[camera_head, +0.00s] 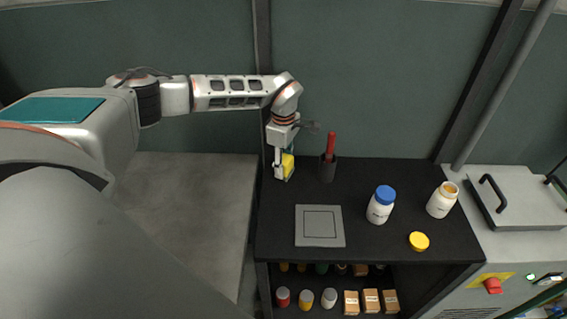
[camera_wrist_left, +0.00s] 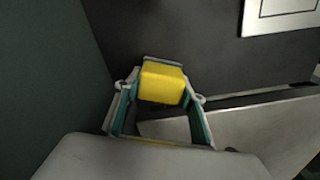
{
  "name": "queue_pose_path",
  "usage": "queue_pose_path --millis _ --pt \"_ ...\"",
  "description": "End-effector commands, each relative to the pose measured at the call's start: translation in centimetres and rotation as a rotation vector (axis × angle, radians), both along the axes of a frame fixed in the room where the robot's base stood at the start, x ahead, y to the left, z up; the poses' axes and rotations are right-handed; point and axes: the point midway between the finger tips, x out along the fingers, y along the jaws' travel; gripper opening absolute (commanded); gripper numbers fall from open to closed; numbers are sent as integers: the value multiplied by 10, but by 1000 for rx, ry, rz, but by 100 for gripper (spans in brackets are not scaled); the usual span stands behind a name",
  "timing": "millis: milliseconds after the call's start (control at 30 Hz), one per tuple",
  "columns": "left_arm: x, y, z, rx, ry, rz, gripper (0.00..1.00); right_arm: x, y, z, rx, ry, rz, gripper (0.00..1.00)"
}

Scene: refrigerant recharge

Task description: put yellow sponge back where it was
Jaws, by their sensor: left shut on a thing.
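The yellow sponge (camera_head: 287,165) is between the fingers of my left gripper (camera_head: 284,170) at the back left corner of the black tabletop. In the left wrist view, the sponge (camera_wrist_left: 163,83) sits at the fingertips of my left gripper (camera_wrist_left: 160,95), which is shut on it. I cannot tell whether the sponge touches the tabletop. My right gripper is not in view.
A dark cup (camera_head: 327,170) with a red-handled tool stands just right of my left gripper. A grey square plate (camera_head: 319,226), a blue-capped bottle (camera_head: 381,205), an open bottle (camera_head: 441,200) and a yellow lid (camera_head: 418,241) are on the black table (camera_head: 375,172). Shelves below hold jars and boxes.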

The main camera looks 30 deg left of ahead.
Motion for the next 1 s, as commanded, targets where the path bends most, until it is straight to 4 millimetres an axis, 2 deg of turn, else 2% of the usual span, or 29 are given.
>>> queue_pose_path --millis 267,300,333,767,867,1000 --pt "0 0 -4 1 0 0 20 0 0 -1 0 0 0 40" --pt "0 0 -3 1 0 0 50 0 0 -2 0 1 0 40" --pt "0 0 -3 1 0 0 56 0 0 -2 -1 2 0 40" --pt "0 0 3 0 -1 0 56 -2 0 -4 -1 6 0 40" --pt "1 0 15 1 -4 -1 56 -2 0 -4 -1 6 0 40" --pt "1 1 42 2 -5 1 56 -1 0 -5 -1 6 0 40"
